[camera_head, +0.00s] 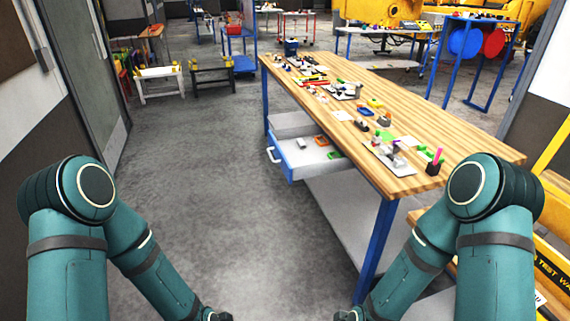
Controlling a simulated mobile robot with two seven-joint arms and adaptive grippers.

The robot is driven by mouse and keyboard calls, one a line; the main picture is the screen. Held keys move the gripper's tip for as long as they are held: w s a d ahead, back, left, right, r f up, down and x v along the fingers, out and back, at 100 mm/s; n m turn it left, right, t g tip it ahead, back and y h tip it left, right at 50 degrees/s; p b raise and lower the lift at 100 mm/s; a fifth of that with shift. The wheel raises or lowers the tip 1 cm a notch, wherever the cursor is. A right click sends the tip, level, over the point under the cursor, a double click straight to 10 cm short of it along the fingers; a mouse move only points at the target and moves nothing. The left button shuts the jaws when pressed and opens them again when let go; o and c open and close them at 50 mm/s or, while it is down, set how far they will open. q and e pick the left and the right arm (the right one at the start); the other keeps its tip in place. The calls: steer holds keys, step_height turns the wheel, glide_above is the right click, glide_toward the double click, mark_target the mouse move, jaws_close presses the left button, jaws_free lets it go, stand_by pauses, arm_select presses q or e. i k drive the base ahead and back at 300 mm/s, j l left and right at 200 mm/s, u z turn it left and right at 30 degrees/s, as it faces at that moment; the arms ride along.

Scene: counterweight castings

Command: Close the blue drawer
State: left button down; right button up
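The blue drawer (284,162) hangs under the wooden workbench (440,145) and is pulled out to the left. Its blue front carries a white handle (271,155). Small orange, green and grey items lie in its white interior. My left gripper (219,316) is only partly in view at the bottom edge, and its fingers are cut off. My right gripper (347,315) is also cut off at the bottom edge. Both are on the near side of the drawer, well apart from it. I cannot tell whether either is open or shut.
Many small parts and tools lie on the workbench. A blue bench leg (376,240) and a lower grey shelf (345,205) stand on its near side. Clear grey floor (195,160) lies left of the drawer. A yellow rack (555,215) is at the right, a grey door (80,60) at the left.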

mark_target(296, 163)
steer(key=i+j+z, duration=0.15)
steer(key=i, duration=0.35)
steer(key=i+j+z, duration=0.15)
steer(key=i, duration=0.3)
steer(key=i+j+z, duration=0.15)
steer(key=i+j, duration=0.15)
steer(key=i, duration=0.2)
steer(key=i+j+z, duration=0.1)
steer(key=i+j, duration=0.2)
steer(key=i, duration=0.15)
